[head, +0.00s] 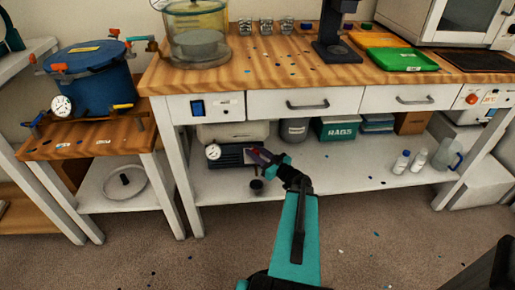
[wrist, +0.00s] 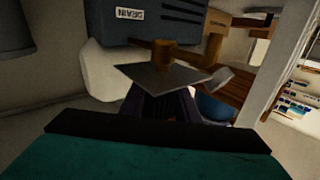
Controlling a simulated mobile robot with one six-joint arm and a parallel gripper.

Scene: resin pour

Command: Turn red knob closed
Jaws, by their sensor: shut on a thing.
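My gripper (head: 262,157) reaches under the workbench to the front right of a dark blue pump (head: 230,156) with a white round gauge (head: 213,152). Its dark fingers (wrist: 160,104) are shut, and a small reddish patch shows at them in the head view. I take this for the red knob, mostly hidden by the fingers; its turn cannot be read. In the wrist view the fingers end at a brass fitting (wrist: 162,52) and a grey flat plate (wrist: 172,78), below a dark body labelled DRAIN (wrist: 160,24).
A small black cup (head: 256,186) stands on the lower shelf (head: 330,178) below my gripper. A green rags box (head: 336,129) and a grey tub (head: 294,131) stand behind. White bottles (head: 402,162) and a jug (head: 448,155) are at the right.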

